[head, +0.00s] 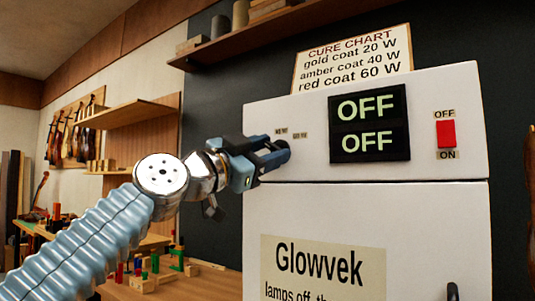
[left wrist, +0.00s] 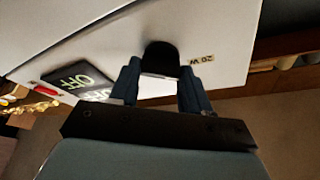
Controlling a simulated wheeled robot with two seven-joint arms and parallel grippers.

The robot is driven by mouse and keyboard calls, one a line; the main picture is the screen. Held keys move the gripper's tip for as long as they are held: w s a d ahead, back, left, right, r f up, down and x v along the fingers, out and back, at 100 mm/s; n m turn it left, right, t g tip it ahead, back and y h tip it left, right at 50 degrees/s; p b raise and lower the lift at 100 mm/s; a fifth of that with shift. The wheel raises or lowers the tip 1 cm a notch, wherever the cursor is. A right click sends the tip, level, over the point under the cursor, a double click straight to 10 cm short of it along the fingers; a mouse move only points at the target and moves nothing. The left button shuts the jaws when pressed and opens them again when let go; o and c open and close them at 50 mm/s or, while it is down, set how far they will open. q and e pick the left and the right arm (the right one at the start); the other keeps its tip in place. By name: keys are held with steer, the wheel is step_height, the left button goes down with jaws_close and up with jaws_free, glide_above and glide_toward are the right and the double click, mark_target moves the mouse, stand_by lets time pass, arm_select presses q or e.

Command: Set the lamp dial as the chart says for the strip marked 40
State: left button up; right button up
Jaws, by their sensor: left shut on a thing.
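The lamp dial is a dark round knob (head: 283,147) on the front of the white cabinet (head: 330,205). My left gripper (head: 268,158) is shut on the dial, which also shows between the fingertips in the left wrist view (left wrist: 160,55). The dial's pointer is hidden. The cure chart (head: 352,62) reads gold coat 20 W, amber coat 40 W, red coat 60 W. I see no strip marked 40. My right gripper is out of view.
The black display (head: 369,124) reads OFF on both lines. A red switch (head: 446,133) sits between OFF and ON labels. Below is a Glowvek sign (head: 322,268). A shelf (head: 235,38) hangs above. A bench with coloured blocks (head: 150,283) stands at lower left.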

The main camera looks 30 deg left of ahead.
arm_select(q)
steer(key=m+h, duration=0.1)
steer(key=m, duration=0.2)
steer(key=shift+g+b, duration=0.4)
steer(key=shift+r+m+g, duration=0.15)
steer(key=shift+m+g, duration=0.25)
steer(key=shift+m, duration=0.6)
steer(key=m+g+p, duration=0.1)
steer(key=m, duration=0.1)
steer(key=m+g+p, duration=0.1)
steer(key=m, duration=0.1)
steer(key=shift+a+r+m+h, duration=0.1)
steer(key=shift+m+h, duration=0.3)
steer(key=shift+m+g+p, duration=0.4)
steer(key=shift+m+p, duration=0.2)
steer(key=shift+m, duration=0.6)
steer(key=o, duration=1.1)
steer(key=shift+c, duration=0.2)
